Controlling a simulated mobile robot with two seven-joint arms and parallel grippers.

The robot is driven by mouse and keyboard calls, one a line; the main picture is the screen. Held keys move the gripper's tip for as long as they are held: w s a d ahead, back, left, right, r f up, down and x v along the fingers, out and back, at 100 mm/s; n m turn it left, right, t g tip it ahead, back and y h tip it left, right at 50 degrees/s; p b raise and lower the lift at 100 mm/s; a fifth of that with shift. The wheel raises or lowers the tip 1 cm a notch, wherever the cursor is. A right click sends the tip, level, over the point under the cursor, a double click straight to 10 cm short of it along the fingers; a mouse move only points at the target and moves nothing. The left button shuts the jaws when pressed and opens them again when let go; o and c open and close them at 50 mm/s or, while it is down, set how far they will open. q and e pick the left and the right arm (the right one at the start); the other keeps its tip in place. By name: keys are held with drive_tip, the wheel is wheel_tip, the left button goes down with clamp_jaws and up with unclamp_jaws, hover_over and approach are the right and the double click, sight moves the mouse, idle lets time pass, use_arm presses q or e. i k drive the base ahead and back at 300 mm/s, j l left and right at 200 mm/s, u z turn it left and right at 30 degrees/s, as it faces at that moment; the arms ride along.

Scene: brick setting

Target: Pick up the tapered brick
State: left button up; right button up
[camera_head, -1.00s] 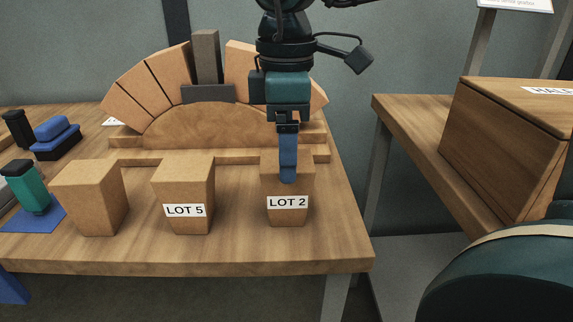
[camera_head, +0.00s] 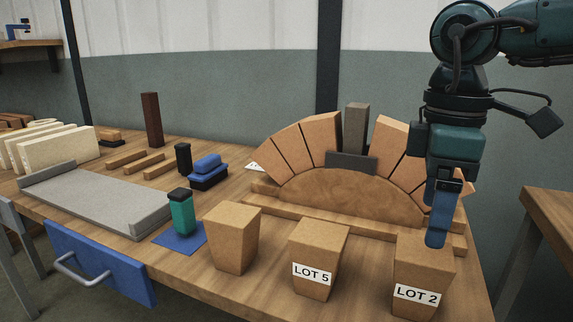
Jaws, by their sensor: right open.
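Three tan tapered bricks stand upright along the front of the bench, wider at the top. One is plain on its visible faces (camera_head: 232,238), one is labelled LOT 5 (camera_head: 319,252), and one at the right is labelled LOT 2 (camera_head: 420,268). My right gripper (camera_head: 436,240) points down over the top of the LOT 2 brick. Its blue fingers look edge-on and overlap the brick's top; I cannot tell whether they touch it. It is open with nothing seen between the fingers. My left gripper is out of view.
Behind the bricks is a wooden arch form (camera_head: 350,192) carrying several bricks and a dark upright block (camera_head: 355,132). A teal bottle (camera_head: 181,212) stands on a blue mat (camera_head: 180,238). A grey tray (camera_head: 95,198) lies left, above a blue drawer (camera_head: 100,262).

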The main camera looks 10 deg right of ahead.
sight(232, 229)
drive_tip(key=k+j, duration=0.75)
drive_tip(key=k, duration=0.1)
